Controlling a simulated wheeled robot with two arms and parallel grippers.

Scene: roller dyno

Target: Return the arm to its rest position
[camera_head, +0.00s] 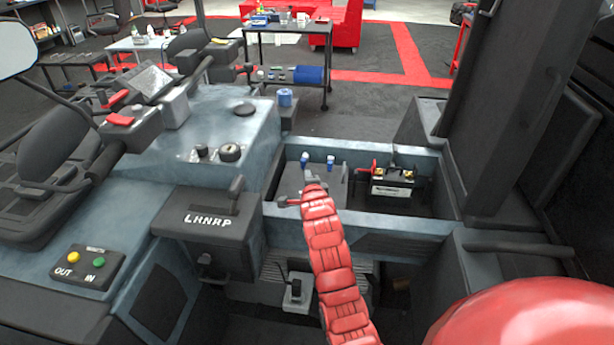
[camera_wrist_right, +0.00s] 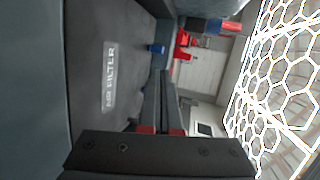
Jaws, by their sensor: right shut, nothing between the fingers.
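My right arm (camera_head: 333,262) is red and segmented and reaches from the bottom of the head view up to an open bay in the blue-grey machine. My right gripper (camera_head: 309,175) is at its far end, over the left part of the bay. In the right wrist view the right gripper (camera_wrist_right: 165,82) has its dark fingers together, with nothing held. A dark surface lettered "AIR FILTER" (camera_wrist_right: 109,76) lies beside the fingers in that view. My left gripper is not in view.
A black battery (camera_head: 392,182) sits in the bay's right part. Blue caps (camera_head: 305,158) stand near the gripper. A lever box marked LHNRP (camera_head: 210,222) is left of the arm. A dark post (camera_head: 510,110) rises at right. A trolley (camera_head: 290,45) stands behind.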

